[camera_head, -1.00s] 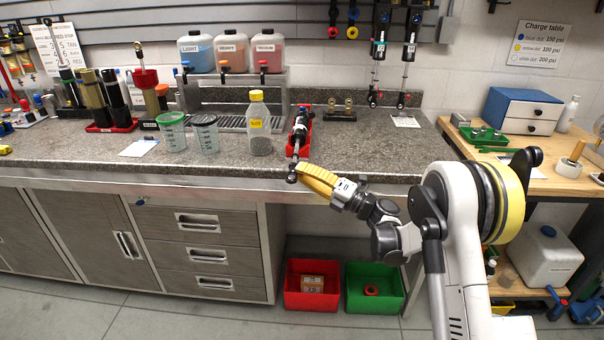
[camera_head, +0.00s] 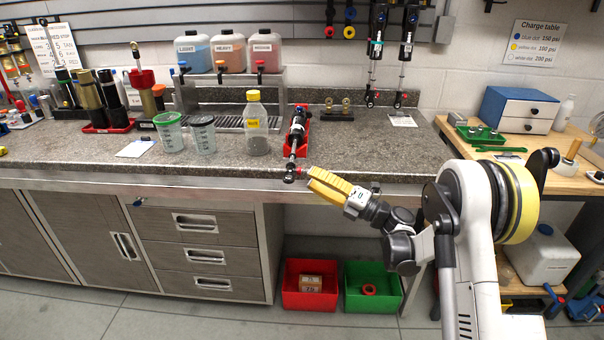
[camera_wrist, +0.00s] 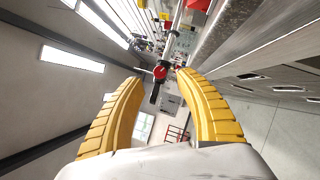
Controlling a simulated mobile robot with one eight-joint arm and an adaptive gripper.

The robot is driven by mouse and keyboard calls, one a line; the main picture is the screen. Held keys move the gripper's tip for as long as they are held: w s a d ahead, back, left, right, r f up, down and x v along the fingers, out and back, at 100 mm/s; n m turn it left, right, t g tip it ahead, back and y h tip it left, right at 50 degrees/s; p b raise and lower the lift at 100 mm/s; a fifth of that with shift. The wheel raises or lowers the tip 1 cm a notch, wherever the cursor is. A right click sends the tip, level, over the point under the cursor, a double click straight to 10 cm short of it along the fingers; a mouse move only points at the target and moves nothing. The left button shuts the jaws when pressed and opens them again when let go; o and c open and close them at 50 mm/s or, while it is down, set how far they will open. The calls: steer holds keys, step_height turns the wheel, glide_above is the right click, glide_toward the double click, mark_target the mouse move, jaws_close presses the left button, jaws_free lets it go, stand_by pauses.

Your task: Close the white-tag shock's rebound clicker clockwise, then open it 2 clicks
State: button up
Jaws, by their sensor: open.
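A black and silver shock (camera_head: 297,132) lies in a red cradle on the counter, its rod end and dark eyelet (camera_head: 290,177) sticking out over the front edge. I cannot make out a white tag on it. A small red knob (camera_head: 301,169) sits at its rod end; it also shows in the wrist view (camera_wrist: 160,72), beyond the fingertips and between them. My gripper (camera_head: 312,178) is open and empty, its yellow fingers just right of the knob, apart from it. In the wrist view my gripper (camera_wrist: 158,78) has its fingers spread wide.
Two more shocks, a left one (camera_head: 376,50) and a right one (camera_head: 406,50), hang on the back wall. A yellow-capped bottle (camera_head: 256,125) stands left of the cradle. The counter's front edge (camera_head: 200,183) runs beneath the rod end. Red (camera_head: 288,295) and green bins (camera_head: 350,300) stand below.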

steer(key=v, duration=0.7)
steer(key=shift+d, duration=0.1)
